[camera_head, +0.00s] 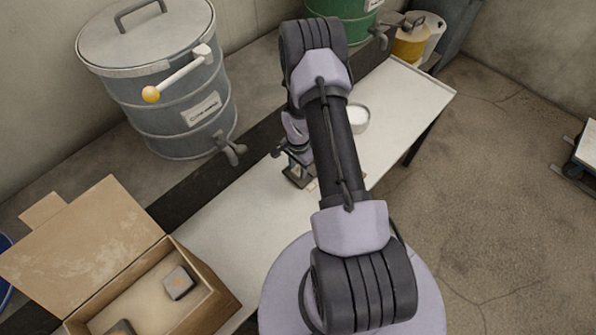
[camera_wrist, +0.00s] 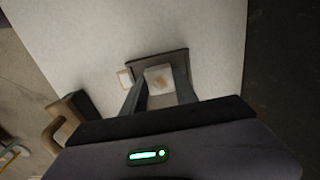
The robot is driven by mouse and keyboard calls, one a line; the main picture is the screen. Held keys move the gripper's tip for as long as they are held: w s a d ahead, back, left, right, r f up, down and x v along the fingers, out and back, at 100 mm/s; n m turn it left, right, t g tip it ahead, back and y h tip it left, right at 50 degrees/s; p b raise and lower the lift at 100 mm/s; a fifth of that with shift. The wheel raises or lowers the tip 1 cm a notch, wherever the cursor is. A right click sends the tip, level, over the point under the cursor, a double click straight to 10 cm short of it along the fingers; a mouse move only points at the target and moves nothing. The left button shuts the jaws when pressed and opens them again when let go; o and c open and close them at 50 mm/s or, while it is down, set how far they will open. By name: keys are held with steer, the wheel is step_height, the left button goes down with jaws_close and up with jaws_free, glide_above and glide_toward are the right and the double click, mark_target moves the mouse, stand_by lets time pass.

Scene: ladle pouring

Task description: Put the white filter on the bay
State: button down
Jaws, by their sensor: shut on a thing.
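The white filter (camera_wrist: 158,76) is a pale square block with a brownish stain on its top, seen in the wrist view. My gripper (camera_wrist: 161,90) is shut on it, one finger on each side. The bay (camera_wrist: 158,54) is a dark square frame on the white table, around or just under the filter in the picture. I cannot tell whether the filter touches it. In the head view, the dark bay (camera_head: 297,180) shows below my gripper (camera_head: 297,165), and my arm hides part of that area. The filter is not clear there.
A small tan label (camera_wrist: 124,79) lies beside the bay. A white round dish (camera_head: 357,117) stands farther back on the table (camera_head: 400,110). An open cardboard box (camera_head: 205,290) with dark-edged blocks is at lower left. A grey drum (camera_head: 165,95) with a tap stands behind.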

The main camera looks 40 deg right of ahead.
steer(key=shift+f, duration=0.35)
steer(key=shift+f, duration=0.2)
steer(key=c, duration=1.2)
jaws_free()
steer(key=shift+c, duration=0.2)
steer(key=shift+r, duration=0.1)
